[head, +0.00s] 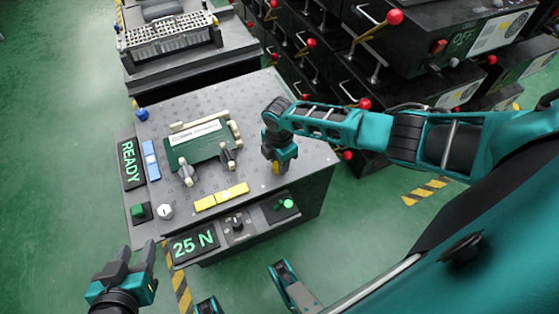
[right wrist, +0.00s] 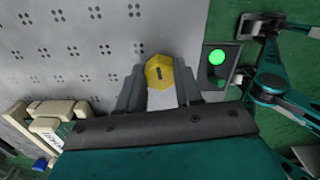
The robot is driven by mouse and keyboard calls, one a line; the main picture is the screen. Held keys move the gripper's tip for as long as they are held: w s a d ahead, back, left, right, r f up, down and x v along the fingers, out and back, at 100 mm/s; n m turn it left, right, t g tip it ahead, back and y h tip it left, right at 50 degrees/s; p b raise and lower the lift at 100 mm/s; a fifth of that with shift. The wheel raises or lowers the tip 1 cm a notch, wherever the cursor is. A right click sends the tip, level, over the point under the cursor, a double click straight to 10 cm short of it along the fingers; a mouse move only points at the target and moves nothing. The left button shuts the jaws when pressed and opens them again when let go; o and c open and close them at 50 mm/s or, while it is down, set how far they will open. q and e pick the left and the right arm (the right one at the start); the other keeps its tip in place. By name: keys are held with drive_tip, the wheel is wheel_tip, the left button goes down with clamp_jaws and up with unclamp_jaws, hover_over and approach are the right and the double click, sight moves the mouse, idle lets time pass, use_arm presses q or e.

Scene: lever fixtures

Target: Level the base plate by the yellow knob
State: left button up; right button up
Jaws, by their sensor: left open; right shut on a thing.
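The yellow knob (right wrist: 158,72) is faceted with a dark slot mark on top. It sits between the two fingers of my right gripper (right wrist: 158,88), which is shut on it. In the head view my right gripper (head: 279,160) points down at the plate's right side and mostly covers the knob. The grey base plate (head: 262,115) has groups of small holes and carries a green fixture (head: 198,143) with cream rods. I cannot tell its tilt. My left gripper (head: 133,256) is open and empty, low at the left, apart from the bench.
A blue knob (head: 141,115) and a white knob (head: 165,211) stand at other plate corners. Blue (head: 151,160) and yellow (head: 222,196) bars lie along the edges. Displays read READY (head: 129,162) and 25 N (head: 194,244). Black racks with red-ball levers (head: 394,17) stand at right.

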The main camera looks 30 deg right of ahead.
drive_tip(key=n, duration=0.5)
drive_tip(key=shift+f+n+b, duration=0.1)
drive_tip(key=shift+n+b, duration=0.2)
drive_tip(key=shift+b, duration=0.1)
drive_tip(key=shift+w+a+n+b, duration=0.1)
drive_tip(key=shift+n+b, duration=0.25)
drive_tip(key=shift+n, duration=1.85)
drive_tip(key=o, duration=1)
drive_tip(key=shift+o, duration=0.2)
wheel_tip(320, 180, up, 13)
drive_tip(key=p, duration=0.4)
drive_tip(key=shift+p, duration=0.3)
